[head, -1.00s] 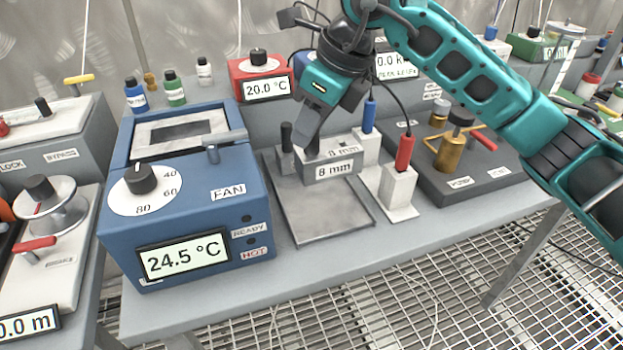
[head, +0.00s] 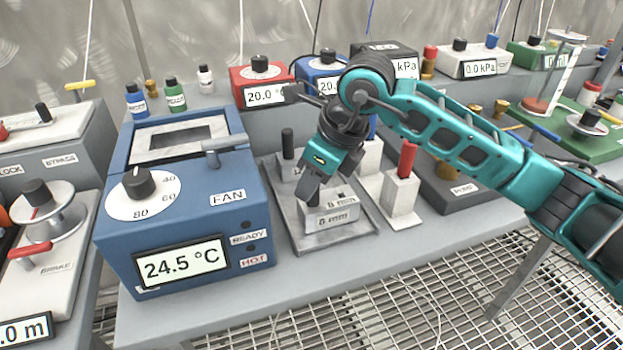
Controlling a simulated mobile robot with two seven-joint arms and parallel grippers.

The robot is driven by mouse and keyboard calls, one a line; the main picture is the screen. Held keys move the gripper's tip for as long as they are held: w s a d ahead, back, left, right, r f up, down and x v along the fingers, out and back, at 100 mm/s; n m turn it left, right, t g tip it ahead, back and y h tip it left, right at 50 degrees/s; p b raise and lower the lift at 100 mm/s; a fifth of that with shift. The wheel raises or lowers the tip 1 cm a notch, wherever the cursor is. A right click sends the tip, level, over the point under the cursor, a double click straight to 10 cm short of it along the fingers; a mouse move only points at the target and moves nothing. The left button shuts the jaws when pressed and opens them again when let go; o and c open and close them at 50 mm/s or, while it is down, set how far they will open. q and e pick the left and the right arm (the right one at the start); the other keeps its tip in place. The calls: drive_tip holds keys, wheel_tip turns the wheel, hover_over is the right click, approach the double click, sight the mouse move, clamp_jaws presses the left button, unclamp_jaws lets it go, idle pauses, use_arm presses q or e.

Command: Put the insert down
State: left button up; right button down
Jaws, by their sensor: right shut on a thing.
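The insert (head: 340,214) is a grey metal block labelled in mm on its top and front; the label looks like 8 mm. It is upright over the front part of the flat grey tray (head: 361,233). I cannot tell whether its underside touches the tray. My right gripper (head: 311,195) points down and is shut on the insert's dark post, which the fingers mostly hide. A second grey block with a black post (head: 288,146) stands at the back left of the tray. My left gripper is not in view.
The blue heater box (head: 180,225), reading 24.5 °C, stands close to the tray's left. A white block with a red handle (head: 402,190) stands close to its right. The bench (head: 330,285) is bare in front. Small bottles (head: 175,92) stand behind the heater.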

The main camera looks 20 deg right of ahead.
drive_tip(key=c, duration=0.9)
unclamp_jaws()
drive_tip(key=shift+f, duration=0.1)
drive_tip(key=shift+c, duration=0.2)
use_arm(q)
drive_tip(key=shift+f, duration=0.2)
use_arm(e)
drive_tip(key=shift+r, duration=0.3)
use_arm(q)
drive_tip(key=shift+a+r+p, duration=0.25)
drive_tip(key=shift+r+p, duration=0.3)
drive_tip(key=shift+p, duration=0.3)
use_arm(e)
drive_tip(key=v, duration=1.1)
drive_tip(key=shift+r, duration=0.35)
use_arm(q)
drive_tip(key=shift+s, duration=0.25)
use_arm(e)
drive_tip(key=shift+s+f, duration=0.1)
drive_tip(key=shift+s, duration=0.05)
